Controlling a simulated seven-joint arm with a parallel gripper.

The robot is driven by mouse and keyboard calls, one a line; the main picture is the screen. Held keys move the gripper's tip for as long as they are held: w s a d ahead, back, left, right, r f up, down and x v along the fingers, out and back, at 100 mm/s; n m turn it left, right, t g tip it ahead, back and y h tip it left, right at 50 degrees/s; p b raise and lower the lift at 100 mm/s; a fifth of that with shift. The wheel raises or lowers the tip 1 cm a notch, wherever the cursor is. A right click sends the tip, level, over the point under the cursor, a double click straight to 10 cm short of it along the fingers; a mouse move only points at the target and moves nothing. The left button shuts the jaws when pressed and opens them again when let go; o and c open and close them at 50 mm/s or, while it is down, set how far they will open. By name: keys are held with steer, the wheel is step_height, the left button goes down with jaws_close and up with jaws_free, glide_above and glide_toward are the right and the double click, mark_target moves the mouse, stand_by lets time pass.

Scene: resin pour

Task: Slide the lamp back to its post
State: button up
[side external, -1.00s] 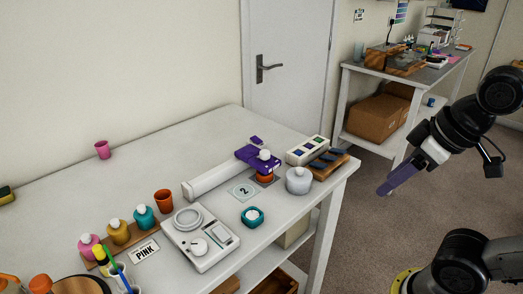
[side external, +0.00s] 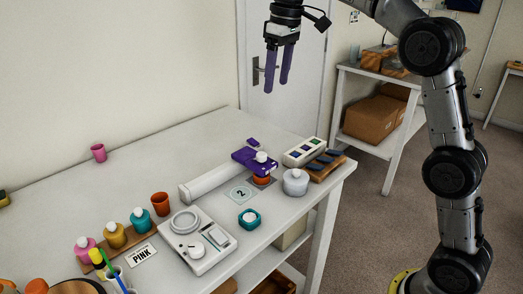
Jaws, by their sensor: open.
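A purple block-shaped thing (side external: 245,156), which looks like the lamp, sits at the back right of the table, at the right end of a long white bar (side external: 207,182). A white knob or cap (side external: 261,157) and an orange-red round thing (side external: 262,180) are at its right side; whether they are joined to it I cannot tell. A small purple piece (side external: 253,141) lies just behind it; I cannot tell whether this is the post. My gripper (side external: 276,83) hangs above and behind the table, purple fingers pointing down, open and empty, well clear of the purple block.
A white lidded jar (side external: 295,182), a box with coloured squares (side external: 303,152) and a wooden rack (side external: 327,166) stand close to the right. A "2" card (side external: 240,194), a teal pot (side external: 251,218) and a white scale-like device (side external: 197,240) lie in front. The back left is mostly clear.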

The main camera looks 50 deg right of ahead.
steer(key=w+d+f, duration=0.1)
steer(key=w+f, duration=0.4)
steer(key=g, duration=0.2)
glide_toward(261, 154)
step_height(261, 154, down, 9)
steer(key=shift+s+r, duration=0.1)
jaws_close()
stand_by(1.3)
